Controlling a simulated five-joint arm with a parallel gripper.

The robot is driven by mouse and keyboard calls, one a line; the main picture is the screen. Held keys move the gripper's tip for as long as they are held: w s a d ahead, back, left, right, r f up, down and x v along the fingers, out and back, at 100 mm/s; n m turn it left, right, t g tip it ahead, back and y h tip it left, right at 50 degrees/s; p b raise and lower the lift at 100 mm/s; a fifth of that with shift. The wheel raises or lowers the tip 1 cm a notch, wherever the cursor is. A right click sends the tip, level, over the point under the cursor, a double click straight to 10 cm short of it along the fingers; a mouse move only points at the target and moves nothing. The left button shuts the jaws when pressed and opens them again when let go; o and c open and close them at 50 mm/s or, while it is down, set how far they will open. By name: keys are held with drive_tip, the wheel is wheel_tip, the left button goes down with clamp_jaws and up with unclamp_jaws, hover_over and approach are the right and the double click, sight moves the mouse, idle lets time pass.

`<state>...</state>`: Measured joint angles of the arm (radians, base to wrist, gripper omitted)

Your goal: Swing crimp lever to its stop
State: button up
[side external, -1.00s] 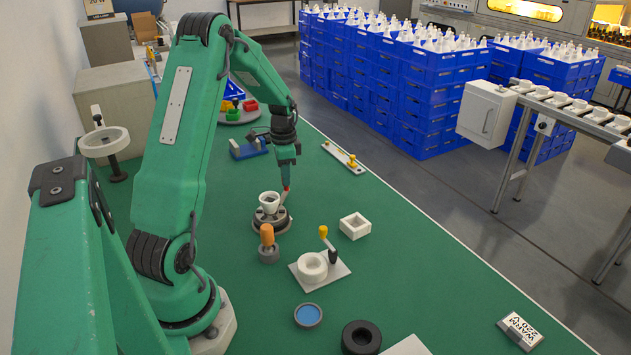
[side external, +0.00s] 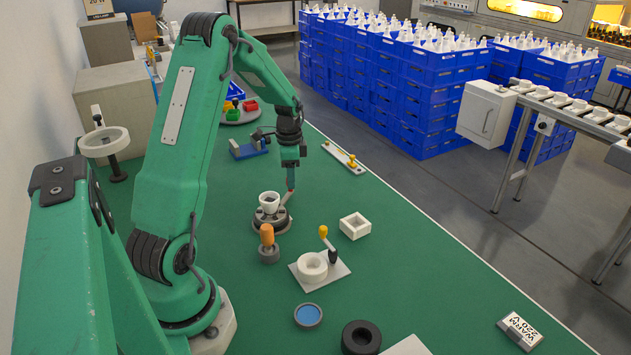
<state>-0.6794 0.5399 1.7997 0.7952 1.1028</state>
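A dark round fixture (side external: 270,223) stands on the green bench and holds a white cup (side external: 269,200). A short light lever (side external: 286,197) rises from its right side toward a reddish tip, which I take to be the crimp lever. My gripper (side external: 291,184) points down at the lever's upper end, just right of the cup. Its narrow fingers meet or overlap the tip. They are too small to show whether they are shut on it or only touching it.
An orange-handled tool (side external: 267,237) stands close in front of the fixture. A white plate (side external: 340,270) with a ring and yellow-knobbed handle lies to the right, near a white square box (side external: 355,226). A blue-grey cradle (side external: 249,150) is behind. Bench between them is clear.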

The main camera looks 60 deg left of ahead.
drive_tip(key=shift+r, duration=3.95)
drive_tip(key=shift+d+r, duration=0.15)
drive_tip(key=shift+d, duration=0.1)
drive_tip(key=d+r+n+t, duration=0.1)
drive_tip(key=d+r, duration=0.6)
drive_tip(key=d, duration=0.2)
drive_tip(key=s+d+r+n+t, duration=0.2)
drive_tip(key=s+d, duration=0.5)
drive_tip(key=d, duration=0.3)
drive_tip(key=s+d+r+n+t, duration=0.1)
drive_tip(key=s+d+r+t, duration=0.1)
drive_tip(key=s+d, duration=0.4)
drive_tip(key=d, duration=0.3)
drive_tip(key=shift+s+d+r+n+t, duration=0.3)
drive_tip(key=shift+s+d+r+n, duration=0.05)
drive_tip(key=shift+s+d+n, duration=0.05)
